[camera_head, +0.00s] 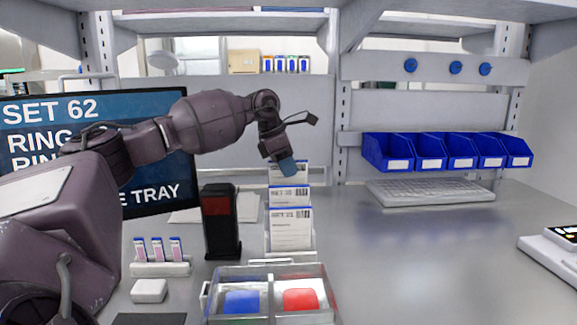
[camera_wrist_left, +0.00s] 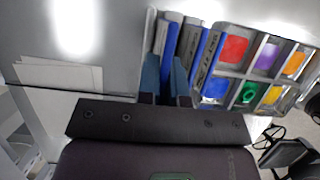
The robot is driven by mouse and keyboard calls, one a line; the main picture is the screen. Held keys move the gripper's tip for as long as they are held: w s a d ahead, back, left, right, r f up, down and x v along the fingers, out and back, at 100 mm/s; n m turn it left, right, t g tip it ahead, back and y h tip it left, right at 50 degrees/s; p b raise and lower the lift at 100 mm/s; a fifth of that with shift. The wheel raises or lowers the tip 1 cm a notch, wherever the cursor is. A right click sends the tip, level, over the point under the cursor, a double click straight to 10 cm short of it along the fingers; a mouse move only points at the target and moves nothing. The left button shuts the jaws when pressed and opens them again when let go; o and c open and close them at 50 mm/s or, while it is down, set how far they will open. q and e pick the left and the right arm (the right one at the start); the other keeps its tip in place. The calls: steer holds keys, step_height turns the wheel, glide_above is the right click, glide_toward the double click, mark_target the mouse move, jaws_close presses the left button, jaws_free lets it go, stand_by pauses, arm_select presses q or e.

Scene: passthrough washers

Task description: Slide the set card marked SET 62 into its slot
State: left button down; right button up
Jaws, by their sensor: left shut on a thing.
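A rack (camera_head: 272,246) stands on the bench and holds white set cards with blue top edges, one behind another. The front card (camera_head: 291,232) and the middle card (camera_head: 290,196) stand upright. The rear card (camera_head: 303,171) is partly hidden by my left gripper (camera_head: 287,168), which points down at its top edge. In the left wrist view, the blue fingertips of my left gripper (camera_wrist_left: 166,82) are shut on a blue-edged card (camera_wrist_left: 163,38); other cards (camera_wrist_left: 188,42) stand close beside it. My right gripper is out of view.
A screen (camera_head: 110,200) reads SET 62. A black and red device (camera_head: 221,222) stands left of the rack. A clear divided tray (camera_head: 268,277) is in front. Blue bins (camera_head: 388,153) and a keyboard (camera_head: 430,192) are at right.

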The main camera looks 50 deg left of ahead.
arm_select(q)
steer(key=shift+f, duration=0.45)
stand_by(0.4)
steer(key=c, duration=1.2)
jaws_free()
steer(key=shift+o, duration=0.5)
steer(key=o, duration=0.5)
steer(key=shift+r, duration=0.1)
steer(key=shift+r, duration=2.15)
steer(key=shift+r+p, duration=0.7)
steer(key=shift+r, duration=1.55)
steer(key=shift+f, duration=0.1)
